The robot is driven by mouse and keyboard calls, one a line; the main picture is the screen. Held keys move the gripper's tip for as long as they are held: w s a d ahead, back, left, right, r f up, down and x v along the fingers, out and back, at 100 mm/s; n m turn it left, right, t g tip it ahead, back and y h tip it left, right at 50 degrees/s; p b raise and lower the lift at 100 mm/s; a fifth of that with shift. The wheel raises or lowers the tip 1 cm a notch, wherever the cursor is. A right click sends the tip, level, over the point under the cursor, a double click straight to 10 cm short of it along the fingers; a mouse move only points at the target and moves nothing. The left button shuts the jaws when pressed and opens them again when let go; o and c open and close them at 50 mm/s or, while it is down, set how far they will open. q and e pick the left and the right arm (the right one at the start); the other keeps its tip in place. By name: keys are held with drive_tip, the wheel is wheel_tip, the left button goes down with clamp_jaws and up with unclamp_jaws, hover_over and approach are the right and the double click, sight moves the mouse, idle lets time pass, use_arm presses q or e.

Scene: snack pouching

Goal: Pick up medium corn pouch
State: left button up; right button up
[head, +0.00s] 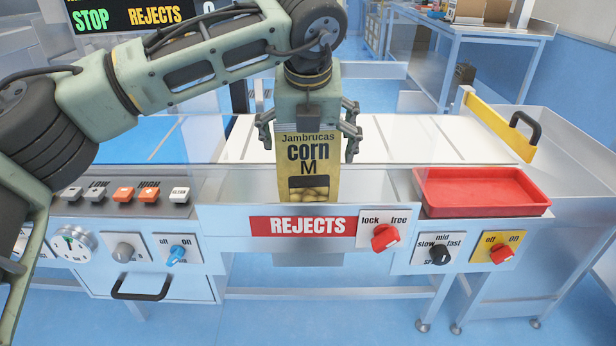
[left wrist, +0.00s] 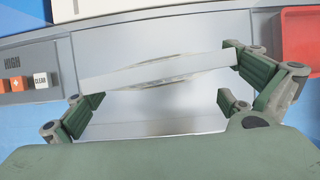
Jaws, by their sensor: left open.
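The medium corn pouch (head: 308,165), yellow with "corn M" on its front, stands upright at the rejects bin in the middle of the console. My left gripper (head: 308,148) is right above it, pointing down, with its open fingers at the pouch's left and right sides. In the left wrist view the pouch (left wrist: 158,68) shows from above as a pale strip spanning between the fingers of the left gripper (left wrist: 165,88). I cannot tell whether the fingers touch its edges. My right gripper is not in view.
The red REJECTS label (head: 303,226) is on the bin front, with a lock/free knob (head: 385,237) beside it. A red tray (head: 480,190) lies to the right. A white conveyor (head: 400,138) runs behind, with a yellow arm (head: 497,128). Push buttons (head: 123,195) are at left.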

sight(308, 148)
use_arm(q)
drive_tip(key=x, duration=0.3)
drive_tip(key=shift+w+f, duration=0.1)
drive_tip(key=shift+f, duration=0.15)
drive_tip(key=c, duration=0.9)
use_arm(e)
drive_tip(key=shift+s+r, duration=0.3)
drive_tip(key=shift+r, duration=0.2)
use_arm(q)
drive_tip(key=shift+r, duration=0.15)
drive_tip(key=shift+c, duration=0.2)
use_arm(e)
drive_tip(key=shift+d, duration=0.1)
